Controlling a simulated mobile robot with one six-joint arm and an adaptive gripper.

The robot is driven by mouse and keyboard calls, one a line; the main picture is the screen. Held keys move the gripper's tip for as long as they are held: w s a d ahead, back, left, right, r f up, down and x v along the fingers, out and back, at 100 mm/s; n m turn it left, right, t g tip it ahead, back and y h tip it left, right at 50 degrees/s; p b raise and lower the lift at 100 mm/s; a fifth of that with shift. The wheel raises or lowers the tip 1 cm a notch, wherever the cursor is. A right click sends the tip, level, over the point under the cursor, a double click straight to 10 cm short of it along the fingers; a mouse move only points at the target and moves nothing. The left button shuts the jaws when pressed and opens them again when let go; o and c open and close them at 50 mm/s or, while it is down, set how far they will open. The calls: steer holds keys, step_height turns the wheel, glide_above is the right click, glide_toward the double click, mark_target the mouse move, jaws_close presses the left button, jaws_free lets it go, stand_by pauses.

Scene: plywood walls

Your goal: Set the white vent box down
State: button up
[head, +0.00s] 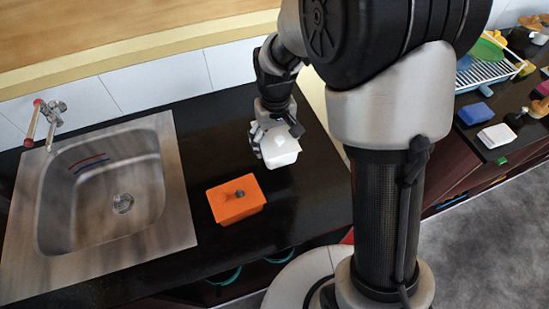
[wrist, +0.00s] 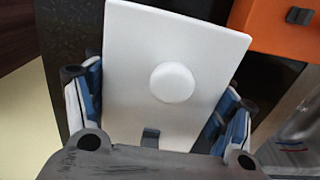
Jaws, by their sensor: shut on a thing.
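The white vent box (head: 281,152) is in my gripper (head: 276,138), over the black counter to the right of the orange box in the head view. In the wrist view the white vent box (wrist: 150,55) shows a flat white face with a round raised knob. The fingers of my gripper (wrist: 160,115) are on both sides of it, shut on it. The underside of the box is hidden, so I cannot tell whether it touches the counter.
An orange box (head: 236,205) with a dark knob sits on the black counter (head: 205,140). A metal sink (head: 110,240) with a faucet (head: 50,115) is at the left. Black counter is bare around the orange box. A dish rack (head: 485,72) and a blue block (head: 476,113) are at the far right.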

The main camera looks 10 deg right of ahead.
steer(key=shift+f+b, duration=0.85)
steer(key=shift+f, duration=2.45)
steer(key=shift+f, duration=0.15)
steer(key=o, duration=1.3)
step_height(320, 180, up, 12)
steer(key=p, duration=0.3)
steer(key=shift+r+p, duration=0.25)
steer(key=shift+p, duration=0.05)
